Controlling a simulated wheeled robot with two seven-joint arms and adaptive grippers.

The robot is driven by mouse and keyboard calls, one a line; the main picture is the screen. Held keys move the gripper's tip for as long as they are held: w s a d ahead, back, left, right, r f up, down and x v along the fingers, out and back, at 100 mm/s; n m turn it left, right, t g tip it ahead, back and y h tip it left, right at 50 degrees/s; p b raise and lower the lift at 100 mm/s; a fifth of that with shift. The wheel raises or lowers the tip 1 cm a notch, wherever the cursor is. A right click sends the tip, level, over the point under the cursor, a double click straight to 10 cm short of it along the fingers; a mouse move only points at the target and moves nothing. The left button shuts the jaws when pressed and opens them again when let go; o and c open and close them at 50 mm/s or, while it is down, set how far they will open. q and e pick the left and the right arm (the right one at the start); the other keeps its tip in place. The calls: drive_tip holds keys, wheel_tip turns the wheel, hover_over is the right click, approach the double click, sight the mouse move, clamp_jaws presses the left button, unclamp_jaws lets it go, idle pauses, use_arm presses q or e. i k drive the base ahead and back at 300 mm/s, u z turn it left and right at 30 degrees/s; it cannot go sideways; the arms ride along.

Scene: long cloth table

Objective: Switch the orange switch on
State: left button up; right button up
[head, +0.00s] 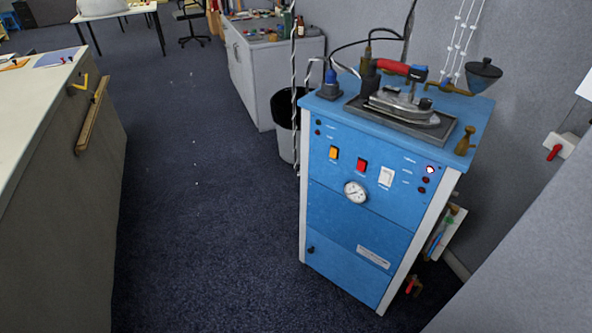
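The orange switch (334,153) is a small upright rocker on the front panel of a blue steam-iron cabinet (349,230). It is the leftmost of a row, with a red switch (362,165) and a white switch (386,177) to its right. The rocker's tilt is too small to tell. A round gauge (356,192) sits below the row. One indicator light (430,169) at the panel's right looks bright; those below it look dark red. Neither of my grippers is in the head view.
An iron (398,104) with a red handle rests on top of the cabinet. A long table (40,110) stands at the left. A bin (288,125) and a grey cabinet (255,75) stand behind. The dark carpet before the blue cabinet is clear. A grey partition (530,240) closes the right.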

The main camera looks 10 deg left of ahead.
sight(333, 154)
drive_tip(key=k, duration=0.65)
drive_tip(key=u, duration=0.55)
drive_tip(key=i, duration=1.15)
drive_tip(key=z, duration=0.2)
